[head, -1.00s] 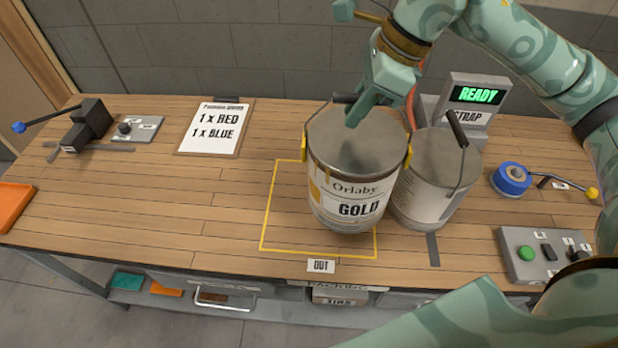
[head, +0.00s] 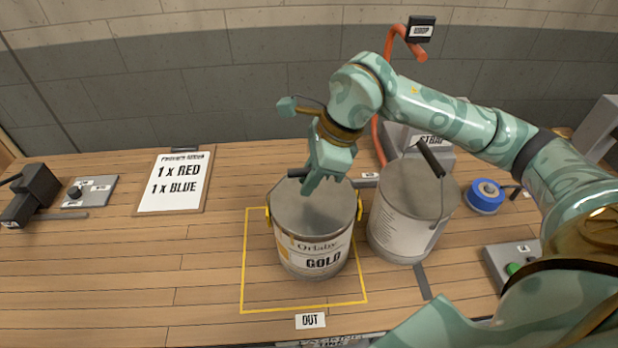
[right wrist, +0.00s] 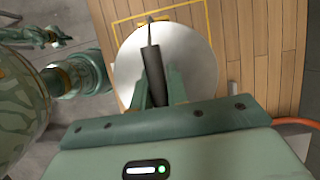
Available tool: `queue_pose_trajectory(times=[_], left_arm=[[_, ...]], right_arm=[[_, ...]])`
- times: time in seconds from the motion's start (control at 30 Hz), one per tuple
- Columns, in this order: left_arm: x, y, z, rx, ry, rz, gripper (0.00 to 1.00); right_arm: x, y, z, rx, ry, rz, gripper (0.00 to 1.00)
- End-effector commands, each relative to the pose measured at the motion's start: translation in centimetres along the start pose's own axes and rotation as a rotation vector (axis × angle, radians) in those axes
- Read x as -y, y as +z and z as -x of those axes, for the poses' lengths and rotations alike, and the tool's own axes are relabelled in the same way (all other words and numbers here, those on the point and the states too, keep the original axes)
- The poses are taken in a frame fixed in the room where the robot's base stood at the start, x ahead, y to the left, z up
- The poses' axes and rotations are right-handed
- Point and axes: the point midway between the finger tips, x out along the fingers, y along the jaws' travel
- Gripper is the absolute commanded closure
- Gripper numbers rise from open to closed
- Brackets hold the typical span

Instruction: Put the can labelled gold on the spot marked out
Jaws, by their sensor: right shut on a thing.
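The gold can (head: 310,245) is a grey metal can with a cream label reading "Orlaby GOLD". It stands upright within the yellow outline (head: 243,270) marked "OUT", as seen in the head view. I cannot tell whether its base touches the wood. My right gripper (head: 318,186) is above the lid, shut on the can's dark handle. In the right wrist view, the handle (right wrist: 151,62) lies between the fingers above the round lid (right wrist: 195,62). A corner of the outline (right wrist: 207,12) shows beyond the can. My left gripper is not seen.
A blue reel (head: 486,194), a button box (head: 505,262) and the strap machine (head: 432,138) are farther right. An order board (head: 174,184) lies at the back left.

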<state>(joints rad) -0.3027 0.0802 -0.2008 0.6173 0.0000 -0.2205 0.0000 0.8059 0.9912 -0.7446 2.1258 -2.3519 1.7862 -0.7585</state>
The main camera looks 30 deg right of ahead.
Motion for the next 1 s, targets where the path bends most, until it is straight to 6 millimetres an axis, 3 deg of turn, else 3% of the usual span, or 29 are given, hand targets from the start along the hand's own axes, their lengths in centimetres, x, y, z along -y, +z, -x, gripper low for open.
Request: queue_pose_trajectory(times=[0.3,0.33,0.4,0.77,1.0], left_arm=[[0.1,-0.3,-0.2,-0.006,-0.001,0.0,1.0],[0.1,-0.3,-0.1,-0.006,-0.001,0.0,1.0],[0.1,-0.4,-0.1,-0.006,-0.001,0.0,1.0],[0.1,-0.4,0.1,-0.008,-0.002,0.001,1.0],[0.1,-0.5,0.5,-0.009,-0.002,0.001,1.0]], right_arm=[[0.1,-0.1,-0.2,0.001,-0.002,0.0,1.0],[0.0,-0.1,-0.2,0.0,-0.001,-0.001,0.79],[0.0,-0.1,-0.2,0.0,-0.001,-0.001,0.62],[0.1,0.0,0.5,0.001,-0.003,0.0,0.62],[0.1,0.0,5.5,0.001,-0.007,-0.001,0.62]])
